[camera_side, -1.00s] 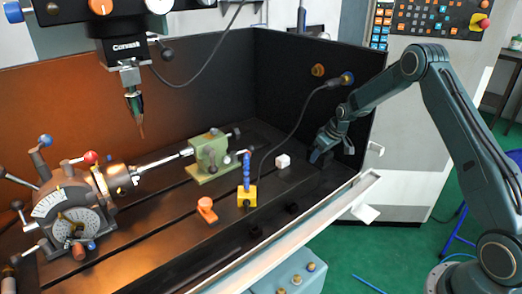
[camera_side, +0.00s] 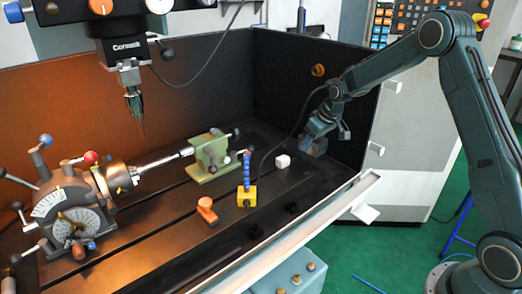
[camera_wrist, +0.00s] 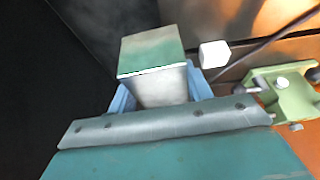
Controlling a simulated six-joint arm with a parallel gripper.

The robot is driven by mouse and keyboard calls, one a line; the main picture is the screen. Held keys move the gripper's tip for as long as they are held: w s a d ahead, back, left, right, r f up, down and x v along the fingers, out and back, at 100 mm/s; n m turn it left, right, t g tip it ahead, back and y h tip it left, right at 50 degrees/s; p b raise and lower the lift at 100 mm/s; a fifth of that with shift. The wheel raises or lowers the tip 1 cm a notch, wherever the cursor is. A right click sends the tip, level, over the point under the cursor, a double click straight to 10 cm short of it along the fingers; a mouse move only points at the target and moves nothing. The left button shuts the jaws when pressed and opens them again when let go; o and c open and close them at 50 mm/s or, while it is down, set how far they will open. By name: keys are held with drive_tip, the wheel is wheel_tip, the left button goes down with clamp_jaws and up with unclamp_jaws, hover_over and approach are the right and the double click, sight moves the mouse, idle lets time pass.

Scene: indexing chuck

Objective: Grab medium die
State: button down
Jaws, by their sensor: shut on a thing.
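My gripper (camera_side: 314,142) is near the right end of the dark machine bed, close to the black end wall. In the wrist view its blue fingers (camera_wrist: 160,92) are shut on a block-shaped die (camera_wrist: 152,70) with a green face and a pale grey face. The die stands between the fingers and juts out past them. In the side view the held die (camera_side: 319,147) is small and dim. A smaller white die (camera_side: 283,161) sits on the bed to the left of my gripper, apart from it; it also shows in the wrist view (camera_wrist: 214,54).
A green tailstock (camera_side: 212,155) and a chuck (camera_side: 115,178) stand to the left. A yellow block with a blue post (camera_side: 246,190) and an orange clamp (camera_side: 206,209) are on the bed. The black end wall (camera_side: 352,95) is close on the right.

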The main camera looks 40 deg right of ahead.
drive_tip(key=a, duration=0.4)
drive_tip(key=s+a, duration=0.1)
drive_tip(key=a, duration=0.3)
drive_tip(key=s+a, duration=0.1)
drive_tip(key=a, duration=0.3)
drive_tip(key=shift+s+a+r, duration=0.1)
drive_tip(key=shift+s+a, duration=0.05)
